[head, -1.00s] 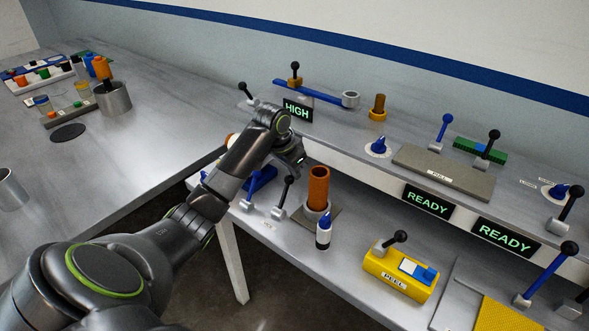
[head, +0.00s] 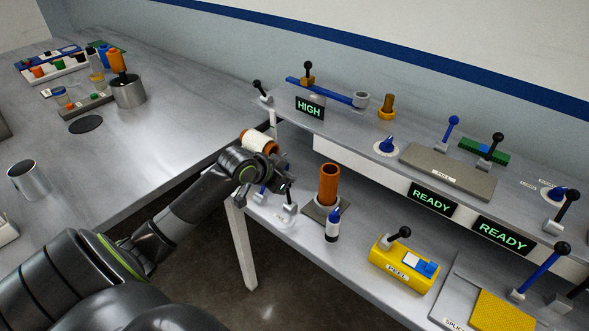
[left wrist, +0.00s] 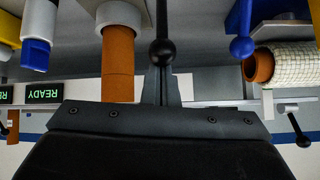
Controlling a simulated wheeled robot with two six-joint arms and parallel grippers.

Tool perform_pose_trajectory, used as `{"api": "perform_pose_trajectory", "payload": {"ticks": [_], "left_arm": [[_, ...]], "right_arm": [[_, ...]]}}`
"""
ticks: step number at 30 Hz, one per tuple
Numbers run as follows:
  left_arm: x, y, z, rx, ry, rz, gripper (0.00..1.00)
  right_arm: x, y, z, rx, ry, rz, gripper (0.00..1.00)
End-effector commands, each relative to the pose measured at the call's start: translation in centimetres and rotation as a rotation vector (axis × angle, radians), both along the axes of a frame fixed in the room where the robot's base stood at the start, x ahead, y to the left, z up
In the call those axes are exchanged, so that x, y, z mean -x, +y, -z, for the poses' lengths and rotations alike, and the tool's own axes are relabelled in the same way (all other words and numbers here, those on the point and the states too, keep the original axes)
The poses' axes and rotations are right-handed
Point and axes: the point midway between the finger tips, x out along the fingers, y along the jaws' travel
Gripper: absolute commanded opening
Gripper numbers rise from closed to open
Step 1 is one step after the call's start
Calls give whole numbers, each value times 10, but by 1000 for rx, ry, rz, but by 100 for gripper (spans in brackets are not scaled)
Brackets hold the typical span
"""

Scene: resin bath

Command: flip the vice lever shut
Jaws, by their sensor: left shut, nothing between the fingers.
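My left gripper (head: 284,172) is shut and empty over the left end of the lower shelf. A black-knobbed lever (head: 290,208) stands just beside its fingertips, and my wrist hides much of the blue device beside it. In the left wrist view the closed fingers (left wrist: 160,82) point at this lever, whose black ball (left wrist: 164,52) overlaps them in the picture; I cannot tell whether they touch. A blue-knobbed lever (left wrist: 242,46) on a blue body shows to the right there. Which lever belongs to the vice is not clear. My right gripper is out of view.
A white roll (head: 259,141) is just behind my wrist. The upper shelf's front edge (head: 345,160) is near. A yellow box (head: 400,268) is farther right.

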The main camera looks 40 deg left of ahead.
Motion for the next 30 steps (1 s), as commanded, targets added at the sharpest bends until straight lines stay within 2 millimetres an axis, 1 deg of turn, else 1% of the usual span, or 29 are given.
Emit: {"api": "perform_pose_trajectory", "payload": {"ticks": [1,3,11,21,30], "left_arm": [[8,1,5,2,-33,-1,0],[14,2,6,5,-88,-1,0],[31,3,11,21,-261,-2,0],[39,4,14,20,-262,-2,0],[41,4,17,20,-257,-3,0]], "right_arm": [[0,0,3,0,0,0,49],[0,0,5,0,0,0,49],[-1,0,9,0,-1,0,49],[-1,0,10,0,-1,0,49],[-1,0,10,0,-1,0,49]]}}
